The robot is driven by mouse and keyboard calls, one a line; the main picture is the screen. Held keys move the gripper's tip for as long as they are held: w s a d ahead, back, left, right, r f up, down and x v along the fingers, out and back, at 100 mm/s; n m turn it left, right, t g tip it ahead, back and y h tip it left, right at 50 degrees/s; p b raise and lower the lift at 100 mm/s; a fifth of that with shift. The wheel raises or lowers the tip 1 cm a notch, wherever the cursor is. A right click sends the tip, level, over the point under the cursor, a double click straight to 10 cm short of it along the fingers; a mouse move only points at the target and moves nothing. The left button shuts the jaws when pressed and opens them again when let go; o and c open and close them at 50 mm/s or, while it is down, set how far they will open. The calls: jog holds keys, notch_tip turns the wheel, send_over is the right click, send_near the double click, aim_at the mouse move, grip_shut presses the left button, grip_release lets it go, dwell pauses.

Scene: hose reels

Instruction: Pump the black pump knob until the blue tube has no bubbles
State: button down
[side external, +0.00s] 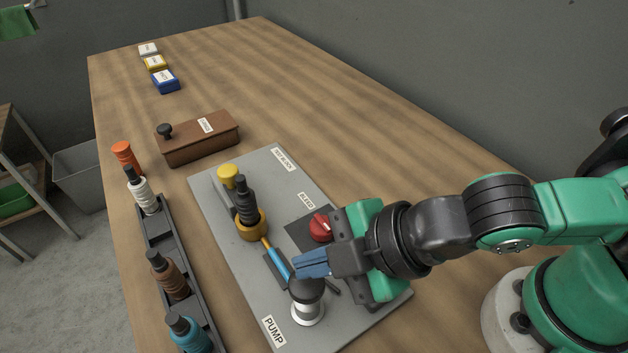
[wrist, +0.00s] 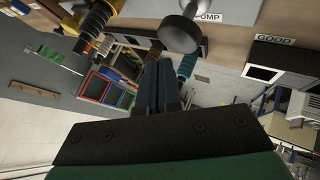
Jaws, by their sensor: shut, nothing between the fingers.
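The black pump knob (side external: 307,288) stands upright on a white post at the front of the grey panel (side external: 222,232). In the wrist view the knob (wrist: 177,34) appears upside down, near the fingertips. The blue tube (side external: 278,262) lies in a dark slot on the panel, between the knob and an orange ring; bubbles in it are too small to tell. My gripper (side external: 300,264) is shut and empty, with its blue fingers just above or beside the knob and overlapping its far edge in the side view. Whether they touch is unclear. The fingers (wrist: 158,75) are together in the wrist view.
A red knob (side external: 320,228) on a dark plate is close to my gripper. A black fitting (side external: 245,200) in the orange ring and a yellow knob (side external: 228,175) stand farther back. A rack (side external: 160,237) of nozzles lies left, a brown box (side external: 198,140) behind. The back table is mostly clear.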

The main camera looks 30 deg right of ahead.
aim_at(315, 282)
jog(key=shift+r, duration=2.5)
jog(key=w+d+f+m+h, duration=0.1)
jog(key=w+d+m+h, duration=0.2)
jog(key=d+m, duration=0.5)
jog(key=w+d+f+m+h, duration=0.1)
jog(key=w+d+m+h, duration=0.2)
jog(key=d+m, duration=0.6)
jog(key=w+d, duration=0.1)
jog(key=d, duration=0.4)
jog(key=shift+w+a, duration=0.1)
